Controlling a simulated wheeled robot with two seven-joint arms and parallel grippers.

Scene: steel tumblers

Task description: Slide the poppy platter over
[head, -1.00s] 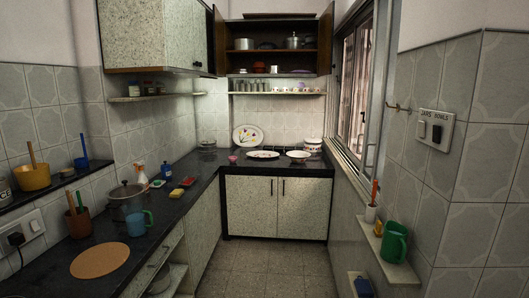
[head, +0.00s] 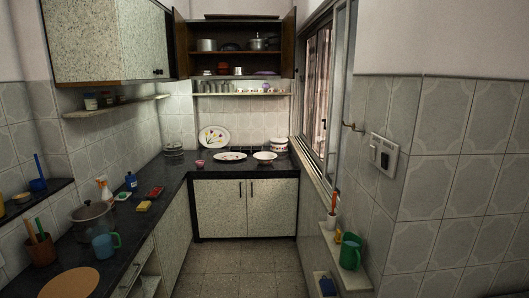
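An oval white platter with a colourful flower print (head: 214,137) leans upright against the tiled back wall, on the dark counter. A flat white platter with small dark and reddish marks (head: 230,156) lies on the counter in front of it, to the right. A white bowl or dish (head: 265,157) sits to the right of the flat platter. The prints are too small for me to tell which platter bears poppies. Neither of my grippers is in view.
A small pink cup (head: 200,163) stands left of the flat platter, and a lidded white pot (head: 279,146) at the back right. The dark counter (head: 180,190) runs along the left and back. The tiled floor (head: 244,260) ahead is clear.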

